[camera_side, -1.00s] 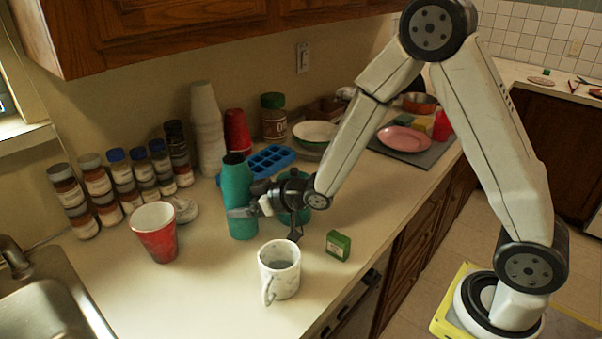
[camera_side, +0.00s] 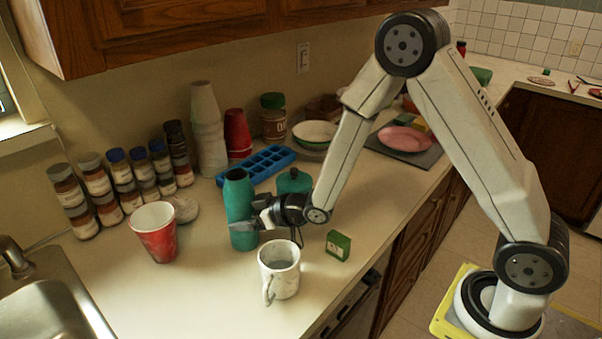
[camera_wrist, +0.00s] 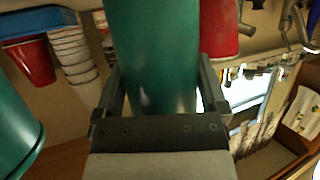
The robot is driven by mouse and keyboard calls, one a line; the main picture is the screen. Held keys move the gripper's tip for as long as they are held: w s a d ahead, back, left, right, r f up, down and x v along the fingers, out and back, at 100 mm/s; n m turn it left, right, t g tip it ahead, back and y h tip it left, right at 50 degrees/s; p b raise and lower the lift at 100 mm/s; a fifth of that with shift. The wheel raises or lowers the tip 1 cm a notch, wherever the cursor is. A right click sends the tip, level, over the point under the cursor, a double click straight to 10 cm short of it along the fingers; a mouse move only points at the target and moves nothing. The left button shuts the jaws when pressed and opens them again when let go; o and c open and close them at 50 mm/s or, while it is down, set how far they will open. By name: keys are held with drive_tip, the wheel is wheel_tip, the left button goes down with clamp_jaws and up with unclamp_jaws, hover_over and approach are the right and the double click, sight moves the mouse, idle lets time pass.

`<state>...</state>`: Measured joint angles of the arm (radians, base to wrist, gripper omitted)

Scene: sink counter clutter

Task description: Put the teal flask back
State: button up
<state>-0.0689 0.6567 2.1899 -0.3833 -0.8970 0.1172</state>
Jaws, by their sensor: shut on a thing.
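The teal flask (camera_side: 238,190) is upright, left of the middle of the counter in the side view. My gripper (camera_side: 246,224) reaches it from the right and is shut on its lower body. In the wrist view the flask (camera_wrist: 152,55) fills the space between my two fingers (camera_wrist: 160,95). Its base is at or just above the counter; I cannot tell whether it touches.
A white mug (camera_side: 280,275) stands in front of my gripper, a red cup (camera_side: 155,235) to the left. A teal canister (camera_side: 294,182) is behind my wrist. A blue ice tray (camera_side: 258,163) lies behind the flask. A green box (camera_side: 338,245) sits right of the mug.

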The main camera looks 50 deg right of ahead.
drive_tip(key=shift+f, duration=0.15)
drive_tip(key=o, duration=1)
drive_tip(key=shift+o, duration=0.2)
drive_tip(key=shift+r, duration=0.2)
drive_tip(key=shift+s+d+r, duration=0.15)
drive_tip(key=shift+s, duration=0.15)
drive_tip(key=v, duration=1.1)
drive_tip(key=shift+d, duration=0.15)
